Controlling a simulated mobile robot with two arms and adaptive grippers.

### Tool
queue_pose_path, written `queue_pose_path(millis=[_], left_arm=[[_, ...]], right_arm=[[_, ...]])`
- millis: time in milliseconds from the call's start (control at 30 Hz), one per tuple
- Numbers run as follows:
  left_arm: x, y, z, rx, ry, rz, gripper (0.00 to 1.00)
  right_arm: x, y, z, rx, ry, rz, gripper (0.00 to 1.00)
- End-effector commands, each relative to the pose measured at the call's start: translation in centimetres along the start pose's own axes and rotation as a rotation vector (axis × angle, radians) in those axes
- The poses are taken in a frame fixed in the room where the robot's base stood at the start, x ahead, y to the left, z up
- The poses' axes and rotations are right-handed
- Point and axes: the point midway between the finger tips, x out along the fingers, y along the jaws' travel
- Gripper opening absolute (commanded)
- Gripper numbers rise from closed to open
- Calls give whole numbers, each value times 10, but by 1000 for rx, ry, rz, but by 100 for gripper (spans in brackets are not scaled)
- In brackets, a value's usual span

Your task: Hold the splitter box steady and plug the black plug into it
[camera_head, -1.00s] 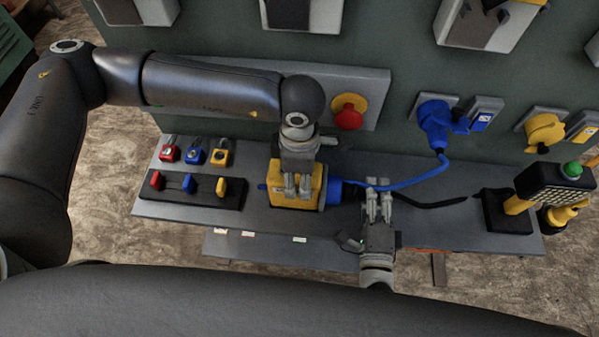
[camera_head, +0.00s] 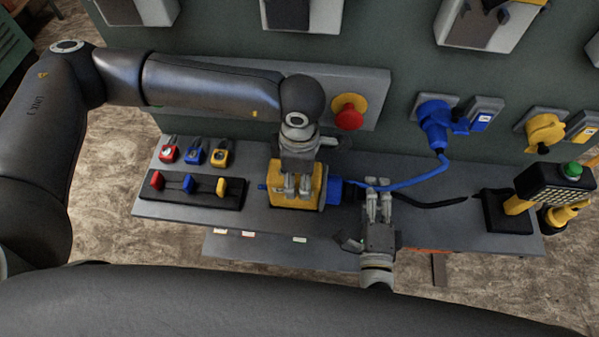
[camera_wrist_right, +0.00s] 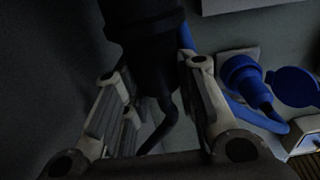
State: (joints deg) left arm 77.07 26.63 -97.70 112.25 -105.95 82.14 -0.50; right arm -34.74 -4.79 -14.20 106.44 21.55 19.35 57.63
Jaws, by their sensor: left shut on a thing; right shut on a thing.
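The yellow splitter box (camera_head: 293,200) sits on the grey shelf, with a blue socket (camera_head: 334,191) on its right side. My left gripper (camera_head: 298,190) is shut on the splitter box from above. My right gripper (camera_head: 378,190) is shut on the black plug (camera_head: 352,193), just right of the blue socket. In the right wrist view the dark plug (camera_wrist_right: 148,40) stands between the fingers of the right gripper (camera_wrist_right: 160,95), its cord trailing away. The fingers partly hide the plug in the head view, and I cannot tell how deep it sits in the socket.
A blue cable (camera_head: 415,182) runs from the box side to a blue wall plug (camera_head: 436,122). A yellow-black pendant (camera_head: 545,190) stands right. A red button (camera_head: 348,117) is behind.

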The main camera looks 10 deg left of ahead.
Motion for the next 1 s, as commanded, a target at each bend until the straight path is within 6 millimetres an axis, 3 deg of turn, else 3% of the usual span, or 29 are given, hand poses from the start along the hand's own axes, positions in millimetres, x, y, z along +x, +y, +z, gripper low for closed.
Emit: queue_pose_path(millis=[1000], left_arm=[[-1, 0, 0, 0, -1, 1, 12]], right_arm=[[0, -1, 17, 1, 1, -1, 1]])
